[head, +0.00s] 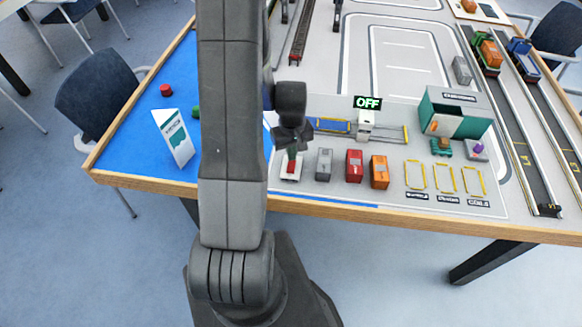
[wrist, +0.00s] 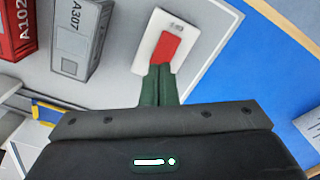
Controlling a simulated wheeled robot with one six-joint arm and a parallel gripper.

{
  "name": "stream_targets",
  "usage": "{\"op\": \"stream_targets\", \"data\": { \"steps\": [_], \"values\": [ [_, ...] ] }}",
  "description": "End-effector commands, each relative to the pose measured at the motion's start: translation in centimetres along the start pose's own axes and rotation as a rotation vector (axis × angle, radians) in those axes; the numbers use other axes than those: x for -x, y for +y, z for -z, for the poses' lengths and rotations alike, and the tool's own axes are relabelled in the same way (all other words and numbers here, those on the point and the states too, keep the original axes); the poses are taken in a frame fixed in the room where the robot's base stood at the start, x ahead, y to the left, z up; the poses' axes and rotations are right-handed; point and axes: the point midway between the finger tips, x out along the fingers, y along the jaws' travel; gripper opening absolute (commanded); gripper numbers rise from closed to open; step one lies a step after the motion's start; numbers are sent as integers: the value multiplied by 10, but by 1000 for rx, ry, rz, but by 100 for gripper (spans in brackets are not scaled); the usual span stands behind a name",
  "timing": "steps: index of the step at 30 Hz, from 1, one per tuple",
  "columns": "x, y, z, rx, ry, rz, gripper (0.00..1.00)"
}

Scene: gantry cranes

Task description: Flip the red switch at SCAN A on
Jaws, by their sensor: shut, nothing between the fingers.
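The red switch (wrist: 167,48) is a red rocker on a white plate (wrist: 150,37) in the wrist view. In the head view the red switch (head: 291,166) sits near the table's front edge, just below my gripper (head: 293,152). In the wrist view my gripper (wrist: 156,70) is shut with nothing in it. Its green fingertips are at the rocker's near end; whether they touch it I cannot tell. A black sign with green letters (head: 368,102) reads OFF in the head view, above a white scanner gate (head: 365,126).
A grey container (head: 323,164), a red container (head: 354,165) and an orange container (head: 379,171) stand right of the switch. A folded sign (head: 173,138) stands on the blue area at left.

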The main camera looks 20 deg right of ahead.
Motion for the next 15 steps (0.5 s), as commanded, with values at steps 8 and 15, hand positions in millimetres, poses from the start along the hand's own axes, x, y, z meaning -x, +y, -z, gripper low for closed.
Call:
{"op": "stream_targets", "data": {
  "steps": [8,15],
  "values": [
    [-1,0,0,0,0,0,0],
    [-5,0,0,0,0,0,0]
  ]
}}
